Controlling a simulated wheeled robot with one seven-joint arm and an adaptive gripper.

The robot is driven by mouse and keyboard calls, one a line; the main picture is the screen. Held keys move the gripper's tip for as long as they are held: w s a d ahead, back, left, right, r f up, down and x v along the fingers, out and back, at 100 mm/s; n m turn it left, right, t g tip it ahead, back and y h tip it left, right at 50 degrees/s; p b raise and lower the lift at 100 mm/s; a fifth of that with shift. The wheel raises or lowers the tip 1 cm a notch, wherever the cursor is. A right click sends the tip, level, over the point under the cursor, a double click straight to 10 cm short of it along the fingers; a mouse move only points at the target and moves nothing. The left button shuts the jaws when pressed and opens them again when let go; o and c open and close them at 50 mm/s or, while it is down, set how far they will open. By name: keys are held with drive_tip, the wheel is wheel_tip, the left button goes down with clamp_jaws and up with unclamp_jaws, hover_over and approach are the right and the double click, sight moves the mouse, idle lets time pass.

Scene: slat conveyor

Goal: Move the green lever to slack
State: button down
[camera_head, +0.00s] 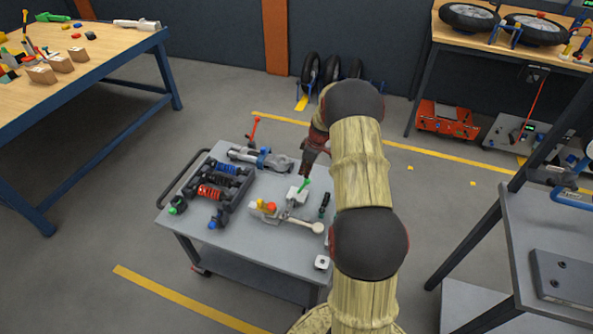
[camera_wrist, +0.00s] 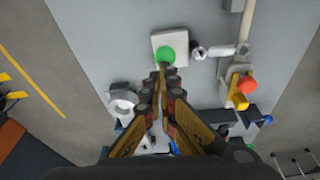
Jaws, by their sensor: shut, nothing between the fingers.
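The green lever (camera_head: 304,186) stands on a small white base (camera_head: 296,195) on the grey cart top. In the wrist view the round green knob (camera_wrist: 165,55) shows from above, over its pale square base plate (camera_wrist: 180,38). My gripper (camera_wrist: 165,70) is shut and empty, its fingertips right at the near edge of the knob; I cannot tell whether they touch it. In the head view my gripper (camera_head: 306,172) is just above and behind the lever, partly covered by my arm. The lever's markings cannot be read.
The cart (camera_head: 200,232) also carries a fixture with a red knob (camera_head: 271,206) and yellow knobs, a dark rack of coil springs (camera_head: 210,192), and a grey-blue cylinder part (camera_head: 262,159). A workbench (camera_head: 100,60) stands left, a grey table (camera_head: 540,230) right.

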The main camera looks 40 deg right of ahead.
drive_tip(key=shift+s+d+f+b, duration=0.25)
drive_tip(key=shift+s+d, duration=0.1)
drive_tip(key=shift+s, duration=0.25)
drive_tip(key=shift+s+d+f+b, duration=0.2)
drive_tip(key=shift+s+d+f, duration=0.15)
drive_tip(key=shift+s, duration=0.3)
drive_tip(key=shift+s+d+f+b, duration=0.2)
drive_tip(key=shift+s+d, duration=0.2)
drive_tip(key=shift+s, duration=0.2)
drive_tip(key=s+d+r+p, duration=0.3)
drive_tip(key=s+d+r, duration=0.1)
drive_tip(key=s+r, duration=0.1)
drive_tip(key=shift+s+r+p, duration=0.35)
drive_tip(key=shift+s+r, duration=0.05)
drive_tip(key=shift+s, duration=0.35)
